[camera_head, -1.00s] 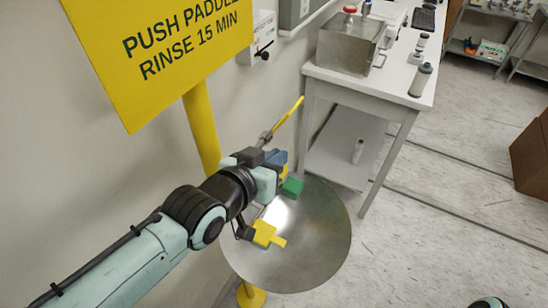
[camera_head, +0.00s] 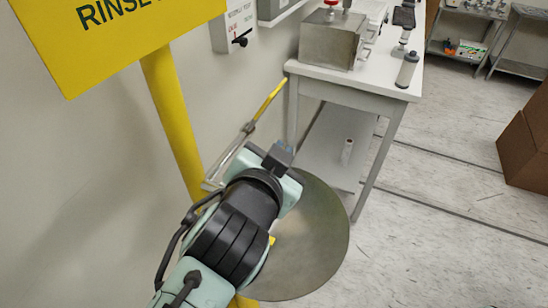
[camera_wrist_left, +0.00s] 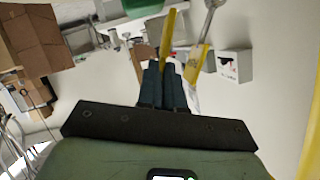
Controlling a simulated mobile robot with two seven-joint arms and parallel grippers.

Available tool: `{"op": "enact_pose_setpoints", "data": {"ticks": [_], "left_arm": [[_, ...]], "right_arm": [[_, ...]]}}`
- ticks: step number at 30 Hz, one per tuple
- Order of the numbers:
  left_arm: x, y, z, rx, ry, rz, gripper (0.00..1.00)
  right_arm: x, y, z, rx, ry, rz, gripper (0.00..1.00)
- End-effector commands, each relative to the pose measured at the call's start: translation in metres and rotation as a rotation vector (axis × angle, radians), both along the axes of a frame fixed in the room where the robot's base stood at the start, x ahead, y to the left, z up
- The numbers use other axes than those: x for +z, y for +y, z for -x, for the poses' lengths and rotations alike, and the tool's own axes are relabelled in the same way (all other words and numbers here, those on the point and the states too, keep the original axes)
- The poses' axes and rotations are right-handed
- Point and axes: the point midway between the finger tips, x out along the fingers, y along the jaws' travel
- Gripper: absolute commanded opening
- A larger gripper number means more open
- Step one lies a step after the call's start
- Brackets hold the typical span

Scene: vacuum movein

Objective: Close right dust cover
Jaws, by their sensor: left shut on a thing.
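My left gripper (camera_wrist_left: 162,88) shows in the left wrist view with its dark fingers together on a narrow yellow strip (camera_wrist_left: 168,40), which sticks out past the tips. The strip looks like a tab of a dust cover, but its whole shape is hidden. A green part (camera_wrist_left: 145,8) is cut off at the top edge, just beyond the strip. In the head view my left wrist is over the round steel bowl (camera_head: 318,230) and hides the fingertips and most of the eyewash heads. A small yellow bit (camera_head: 271,241) shows beside the wrist. My right gripper is not in view.
A yellow post (camera_head: 172,115) and sign (camera_head: 120,35) stand at the left by the wall. A yellow-ended lever (camera_head: 269,99) rises behind my wrist. A white table (camera_head: 350,85) with a metal box (camera_head: 331,40) stands behind the bowl.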

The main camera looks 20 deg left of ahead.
Motion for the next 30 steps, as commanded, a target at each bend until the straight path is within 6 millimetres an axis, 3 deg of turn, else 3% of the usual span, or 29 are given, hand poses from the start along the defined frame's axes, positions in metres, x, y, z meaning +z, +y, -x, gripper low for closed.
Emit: {"op": "enact_pose_setpoints", "data": {"ticks": [17, 18, 19, 20, 30], "left_arm": [[-0.0027, -0.0015, 0.0004, 0.003, 0.004, -0.035, 0.0], [-0.0026, -0.0016, 0.0004, 0.002, 0.003, -0.035, 0.19], [-0.0025, -0.0016, 0.0004, 0.002, 0.003, -0.035, 0.29], [-0.0023, -0.0016, 0.0004, 0.002, 0.003, -0.035, 0.32], [0.0002, -0.0027, 0.0035, 0.0, -0.002, -0.035, 0.32]], "right_arm": [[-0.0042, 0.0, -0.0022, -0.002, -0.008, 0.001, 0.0], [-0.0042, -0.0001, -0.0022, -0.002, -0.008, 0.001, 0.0], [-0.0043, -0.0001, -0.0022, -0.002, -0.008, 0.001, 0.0], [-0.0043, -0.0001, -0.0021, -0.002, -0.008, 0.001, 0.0], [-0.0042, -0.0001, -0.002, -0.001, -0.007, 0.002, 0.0]]}}
